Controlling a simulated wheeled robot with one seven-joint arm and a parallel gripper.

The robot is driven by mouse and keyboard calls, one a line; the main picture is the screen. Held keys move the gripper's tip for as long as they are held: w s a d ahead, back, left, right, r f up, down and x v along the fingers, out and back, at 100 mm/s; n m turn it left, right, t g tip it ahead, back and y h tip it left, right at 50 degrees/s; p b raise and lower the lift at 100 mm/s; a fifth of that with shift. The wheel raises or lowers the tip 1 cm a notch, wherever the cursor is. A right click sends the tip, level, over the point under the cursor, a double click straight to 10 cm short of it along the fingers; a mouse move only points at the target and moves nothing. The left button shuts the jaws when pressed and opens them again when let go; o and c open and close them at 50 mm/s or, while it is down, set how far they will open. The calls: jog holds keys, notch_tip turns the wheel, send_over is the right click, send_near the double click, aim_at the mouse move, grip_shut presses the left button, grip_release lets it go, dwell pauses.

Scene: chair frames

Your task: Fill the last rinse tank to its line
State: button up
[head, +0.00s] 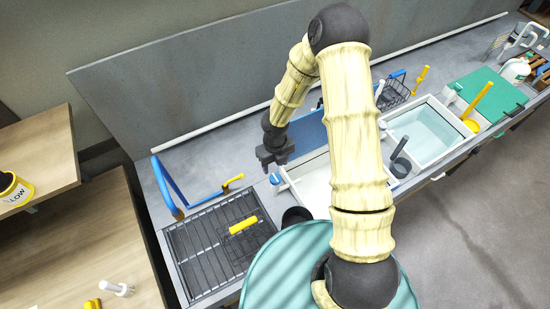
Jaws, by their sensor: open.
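A white-rimmed tank (290,175) is set in the counter near the middle. My arm hides much of it, and I cannot tell its water level. A second tank (440,158) to the right holds pale blue-green water. No fill line can be made out on either tank, and I cannot tell which is the last one. A blue bent pipe (165,183) stands at the left end of the counter, with a yellow lever (232,182) beside it. My gripper (271,163) is open and empty, above the counter between the lever and the middle tank.
A dark grated rack (190,251) with a yellow-handled basket lies front left, beside a dark cup (296,215). A grey dipper (400,166) stands by the right tank. A yellow-handled tool (482,97), green board (490,88) and white bottle (514,71) are at right.

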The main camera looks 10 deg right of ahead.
aim_at(275, 177)
jog(key=shift+w+f+b, duration=0.15)
jog(key=shift+f+b, duration=0.3)
jog(key=shift+f, duration=0.05)
notch_tip(275, 177, down, 8)
jog(key=b, duration=0.8)
jog(key=shift+f+b, duration=0.1)
jog(key=shift+b, duration=0.25)
jog(key=c, duration=0.6)
